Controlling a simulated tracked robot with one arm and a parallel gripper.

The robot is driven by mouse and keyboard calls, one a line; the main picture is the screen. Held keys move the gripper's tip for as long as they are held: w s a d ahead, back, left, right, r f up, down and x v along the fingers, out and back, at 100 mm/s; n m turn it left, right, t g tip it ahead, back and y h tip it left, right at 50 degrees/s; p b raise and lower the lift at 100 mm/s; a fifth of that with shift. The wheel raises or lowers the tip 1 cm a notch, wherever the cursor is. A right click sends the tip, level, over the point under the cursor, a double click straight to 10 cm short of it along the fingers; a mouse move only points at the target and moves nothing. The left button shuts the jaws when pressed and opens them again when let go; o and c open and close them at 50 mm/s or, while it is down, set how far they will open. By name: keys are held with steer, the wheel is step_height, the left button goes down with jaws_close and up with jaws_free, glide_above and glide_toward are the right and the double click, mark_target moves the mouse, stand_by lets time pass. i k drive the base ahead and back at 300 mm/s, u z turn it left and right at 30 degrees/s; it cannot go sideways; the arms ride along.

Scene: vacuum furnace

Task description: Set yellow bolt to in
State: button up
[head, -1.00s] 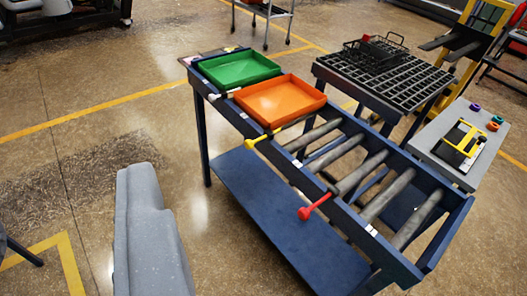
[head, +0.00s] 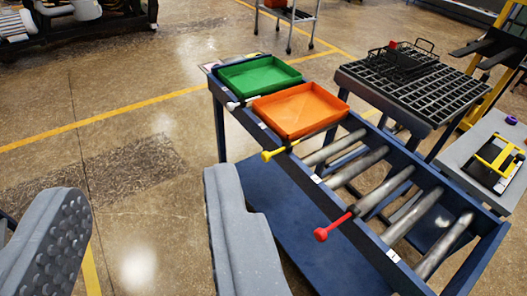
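The yellow bolt (head: 281,149) sticks out from the near long side of the blue roller table (head: 262,135), beside the orange tray. Its round knob points to the left, and a length of its shaft shows outside the rail. My gripper (head: 145,190) shows as two grey fingers low in the picture, one with a bumpy pad at left. The fingers are wide apart with only floor visible between them.
A red bolt (head: 336,226) and a white bolt (head: 242,103) project from the same rail. A green tray (head: 222,87) and an orange tray (head: 257,107) sit on the table. A black grid table (head: 372,82) and grey side table (head: 459,152) stand behind.

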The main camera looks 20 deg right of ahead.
mark_target(266, 156)
steer(key=i, duration=0.9)
